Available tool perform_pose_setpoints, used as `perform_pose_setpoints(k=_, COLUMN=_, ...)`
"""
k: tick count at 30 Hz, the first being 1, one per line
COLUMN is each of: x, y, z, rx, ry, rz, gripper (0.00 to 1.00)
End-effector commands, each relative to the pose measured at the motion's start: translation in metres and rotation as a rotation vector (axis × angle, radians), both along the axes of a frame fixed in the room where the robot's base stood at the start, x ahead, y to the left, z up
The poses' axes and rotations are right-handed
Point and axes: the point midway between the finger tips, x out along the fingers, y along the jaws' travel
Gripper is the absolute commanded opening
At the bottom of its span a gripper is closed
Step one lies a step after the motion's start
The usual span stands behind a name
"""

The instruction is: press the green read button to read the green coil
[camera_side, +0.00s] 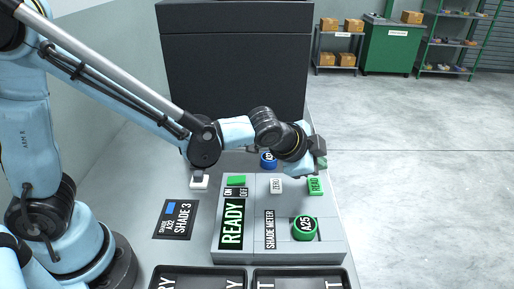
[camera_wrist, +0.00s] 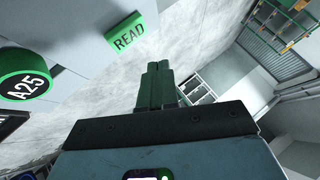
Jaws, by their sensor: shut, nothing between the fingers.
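The green READ button (camera_side: 315,187) sits at the back right of the shade meter (camera_side: 232,256). It also shows in the wrist view (camera_wrist: 131,33), up and left of my fingertips. The green coil (camera_side: 304,229), marked A25, lies on the meter's front right part, and it shows at the left of the wrist view (camera_wrist: 26,86). The meter's display (camera_side: 232,223) says READY. My gripper (camera_side: 320,160) is above and behind the READ button, apart from it. In the wrist view its dark green fingers (camera_wrist: 158,78) are shut together and empty.
A white ZERO button (camera_side: 276,186) and a green ON/OFF switch (camera_side: 236,181) are left of READ. A blue coil (camera_side: 268,161) stands behind the meter. A SHADE 3 card (camera_side: 175,219) lies left. Two black trays (camera_side: 200,270) (camera_side: 298,270) are in front.

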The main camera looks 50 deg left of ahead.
Motion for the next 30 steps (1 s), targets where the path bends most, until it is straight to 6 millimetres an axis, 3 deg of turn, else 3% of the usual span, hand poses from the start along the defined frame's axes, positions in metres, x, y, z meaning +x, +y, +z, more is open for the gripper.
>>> perform_pose_setpoints(k=9, x=0.0, y=0.0, z=-0.026, rx=0.0, ry=0.0, rz=0.0, gripper=0.0)
perform_pose_setpoints(k=30, x=0.0, y=0.0, z=-0.029, rx=0.0, ry=0.0, rz=0.0, gripper=0.0)
